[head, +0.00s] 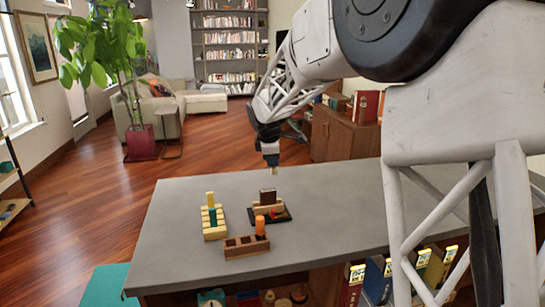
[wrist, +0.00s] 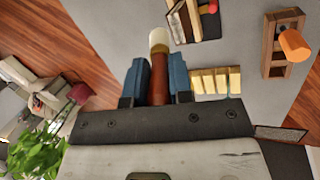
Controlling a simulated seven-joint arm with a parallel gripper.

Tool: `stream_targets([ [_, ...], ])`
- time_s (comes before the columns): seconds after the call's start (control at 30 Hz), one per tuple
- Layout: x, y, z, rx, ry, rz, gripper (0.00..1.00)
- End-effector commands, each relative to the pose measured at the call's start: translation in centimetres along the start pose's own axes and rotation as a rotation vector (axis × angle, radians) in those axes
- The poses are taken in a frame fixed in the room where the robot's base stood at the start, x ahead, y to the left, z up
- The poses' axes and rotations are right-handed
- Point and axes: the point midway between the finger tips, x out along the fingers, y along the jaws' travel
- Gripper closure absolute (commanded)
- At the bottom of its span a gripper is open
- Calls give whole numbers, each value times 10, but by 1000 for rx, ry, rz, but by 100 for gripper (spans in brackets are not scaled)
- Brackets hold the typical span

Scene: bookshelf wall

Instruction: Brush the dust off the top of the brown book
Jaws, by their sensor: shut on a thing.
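My gripper (head: 271,157) hangs above the back part of the grey counter. In the wrist view its blue fingers (wrist: 160,85) are shut on a brush (wrist: 157,75) with a red-brown handle and a pale tip. The tip points away from the gripper and shows small below it in the head view. A small brown book (head: 268,196) stands upright in a wooden holder on a black base, below and apart from the brush. The holder (wrist: 184,20) shows partly at the top edge of the wrist view.
On the grey counter (head: 330,210), a pale yellow slotted rack (head: 214,233) holds yellow and teal pieces. In front, a wooden block (head: 243,247) with holes bears an orange cylinder (head: 261,225). A small red piece lies by the book holder. The counter's right part looks clear.

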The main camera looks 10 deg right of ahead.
Motion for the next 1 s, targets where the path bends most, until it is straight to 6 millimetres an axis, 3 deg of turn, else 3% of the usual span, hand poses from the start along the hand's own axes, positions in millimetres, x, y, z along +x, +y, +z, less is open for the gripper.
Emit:
stream_targets([
  [0.53,38,-14,-4,1,0,-2,100],
  [1.0,46,-16,-5,1,0,-1,100],
])
